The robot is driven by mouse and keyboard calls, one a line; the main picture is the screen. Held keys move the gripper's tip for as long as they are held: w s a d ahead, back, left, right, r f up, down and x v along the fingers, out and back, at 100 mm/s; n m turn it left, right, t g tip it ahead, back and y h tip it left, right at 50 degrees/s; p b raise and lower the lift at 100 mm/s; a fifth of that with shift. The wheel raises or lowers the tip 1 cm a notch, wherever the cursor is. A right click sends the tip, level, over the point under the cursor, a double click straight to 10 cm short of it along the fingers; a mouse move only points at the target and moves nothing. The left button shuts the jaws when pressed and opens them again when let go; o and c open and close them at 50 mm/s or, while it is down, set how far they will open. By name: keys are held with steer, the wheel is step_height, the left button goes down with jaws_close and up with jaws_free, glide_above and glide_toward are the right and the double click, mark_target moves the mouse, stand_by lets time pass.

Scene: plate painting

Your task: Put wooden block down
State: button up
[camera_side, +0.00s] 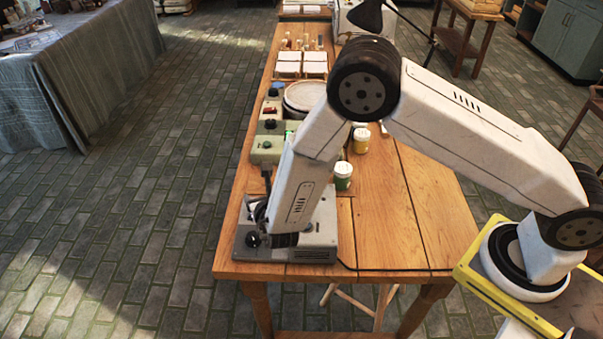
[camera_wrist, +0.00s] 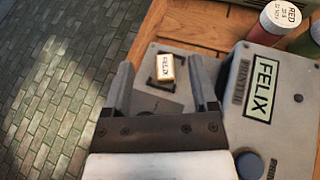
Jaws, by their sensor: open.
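The wooden block (camera_wrist: 164,71) is small and pale with dark lettering that looks like "FELIX". In the wrist view it rests on the grey machine (camera_wrist: 180,98), within dark corner marks on its flat top. My gripper (camera_wrist: 160,63) is open, with one finger on each side of the block in the picture and visible gaps between. I cannot tell how high the fingers are above the machine top. In the side view the machine (camera_side: 318,240) stands at the table's near left corner, and my arm hides the block and most of the gripper.
The machine's raised part bears a "FELIX" display (camera_wrist: 263,88) close to the right finger. A jar labelled RED (camera_wrist: 283,17) stands behind it. A green jar (camera_side: 343,177) and a yellow jar (camera_side: 361,141) stand on the wooden table (camera_side: 400,235). The table's right half is mostly clear.

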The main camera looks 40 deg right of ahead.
stand_by(0.3)
steer(key=s+d+r+m+g+h, duration=0.1)
steer(key=s+d+r+m+g, duration=0.25)
steer(key=d+m, duration=0.25)
steer(key=s+d+r+m+g+h, duration=0.2)
steer(key=s+d+m+g, duration=0.25)
steer(key=d+m, duration=0.2)
steer(key=s+d+r+m+g+y, duration=0.1)
steer(key=s+d+r+m+y, duration=0.1)
steer(key=s+r+m+y, duration=0.6)
steer(key=s+m, duration=0.5)
steer(key=m, duration=0.6)
steer(key=shift+s+d+r+g, duration=0.15)
steer(key=shift+s+g, duration=0.05)
steer(key=shift+g, duration=0.2)
steer(key=o, duration=0.3)
steer(key=shift+o, duration=0.2)
